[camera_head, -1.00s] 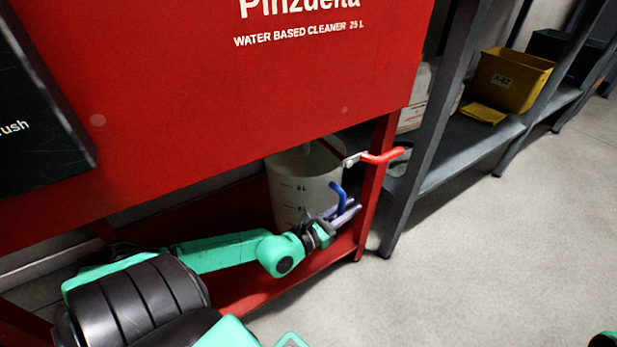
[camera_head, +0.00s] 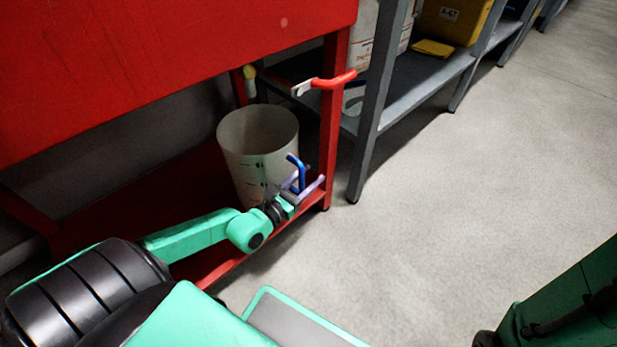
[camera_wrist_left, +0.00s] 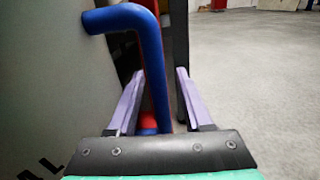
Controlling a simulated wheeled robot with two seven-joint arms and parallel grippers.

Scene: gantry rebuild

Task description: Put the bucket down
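The bucket (camera_head: 246,150) is a whitish open-topped tub with dark level marks. It stands upright on the red bottom shelf (camera_head: 150,205) of the red cleaner stand, near the front right leg. Its blue handle (camera_head: 296,168) is on the right side; it also shows in the left wrist view (camera_wrist_left: 150,50), where the bucket wall fills the left. My left gripper (camera_head: 306,186) has purple fingers, one on each side of the handle. In the left wrist view the fingers (camera_wrist_left: 158,78) are apart, with a gap beside the handle. My right gripper is out of view.
A red-handled tap (camera_head: 333,80) sticks out above and right of the bucket. A grey rack (camera_head: 368,110) stands to the right, holding a yellow bin (camera_head: 447,22). The concrete floor (camera_head: 430,210) in front is clear. My right arm (camera_head: 575,300) enters at bottom right.

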